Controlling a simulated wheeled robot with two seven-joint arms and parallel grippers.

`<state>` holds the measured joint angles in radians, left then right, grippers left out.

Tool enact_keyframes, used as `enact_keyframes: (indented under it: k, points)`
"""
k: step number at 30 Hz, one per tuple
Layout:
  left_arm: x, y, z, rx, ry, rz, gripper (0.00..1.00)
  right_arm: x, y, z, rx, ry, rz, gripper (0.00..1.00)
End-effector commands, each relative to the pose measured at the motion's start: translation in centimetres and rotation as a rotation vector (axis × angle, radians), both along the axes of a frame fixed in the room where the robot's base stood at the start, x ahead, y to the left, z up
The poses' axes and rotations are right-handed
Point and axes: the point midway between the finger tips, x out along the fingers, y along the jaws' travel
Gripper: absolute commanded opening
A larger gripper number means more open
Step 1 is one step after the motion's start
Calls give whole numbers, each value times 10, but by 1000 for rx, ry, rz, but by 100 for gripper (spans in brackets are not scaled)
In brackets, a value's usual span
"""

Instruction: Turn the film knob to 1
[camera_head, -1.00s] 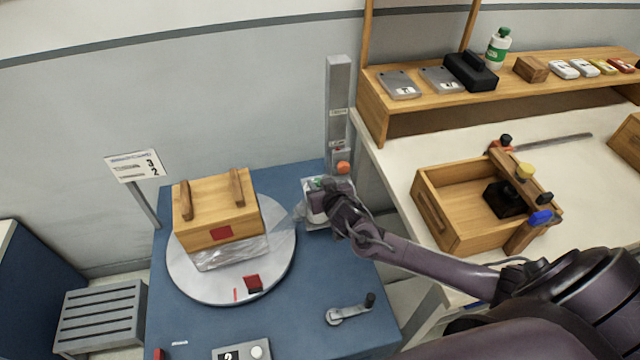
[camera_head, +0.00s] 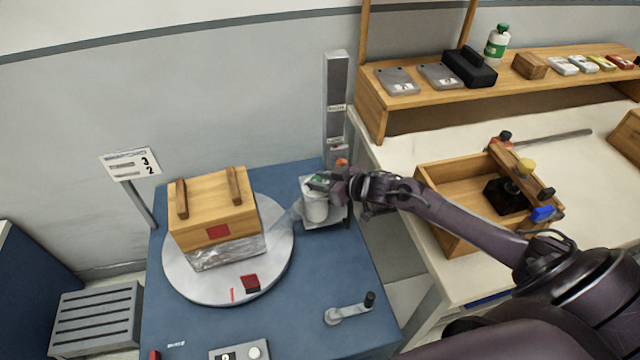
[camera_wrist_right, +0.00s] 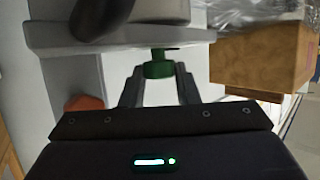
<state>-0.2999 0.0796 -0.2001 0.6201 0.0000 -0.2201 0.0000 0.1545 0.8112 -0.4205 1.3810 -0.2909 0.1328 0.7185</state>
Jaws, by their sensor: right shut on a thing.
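My right gripper (camera_head: 336,184) is at the film carriage (camera_head: 327,222) beside the grey mast, next to the white film roll (camera_head: 316,208). In the right wrist view a green knob (camera_wrist_right: 158,66) lies between the fingertips of my right gripper (camera_wrist_right: 158,76), which is shut on it. The green knob also shows in the head view (camera_head: 319,182), partly covered by the gripper. Its markings and setting cannot be read. My left gripper is not in view.
A wooden crate (camera_head: 213,212) with clear film around its base stands on the round turntable (camera_head: 190,287). A crank (camera_head: 350,310) and a panel with a white knob (camera_head: 255,352) are on the blue base. A grey mast (camera_head: 337,95) rises behind the carriage. The bench (camera_head: 425,140) is at right.

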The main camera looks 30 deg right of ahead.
Motion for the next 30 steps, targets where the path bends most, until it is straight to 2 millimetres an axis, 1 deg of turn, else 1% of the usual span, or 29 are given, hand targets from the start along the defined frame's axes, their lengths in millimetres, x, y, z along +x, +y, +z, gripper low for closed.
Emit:
enact_keyframes:
  k: [1, 6, 21, 22, 26, 27, 30]
  points:
    - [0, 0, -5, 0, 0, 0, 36, 1, -1, -1, -3, -3, 20, 5]
    - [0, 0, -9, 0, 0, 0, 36, 1, -1, -1, -2, -1, 66, 5]
    - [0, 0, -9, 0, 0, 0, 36, 1, -1, 0, -1, -1, 86, 5]
    - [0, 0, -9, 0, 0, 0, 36, 1, -1, 0, -1, -1, 86, 31]
    - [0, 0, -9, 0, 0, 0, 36, 1, -1, 0, -1, -1, 85, 48]
    - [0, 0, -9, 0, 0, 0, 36, 1, -1, 0, -1, -1, 85, 50]
    - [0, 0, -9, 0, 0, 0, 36, 1, -1, 0, -1, -1, 85, 50]
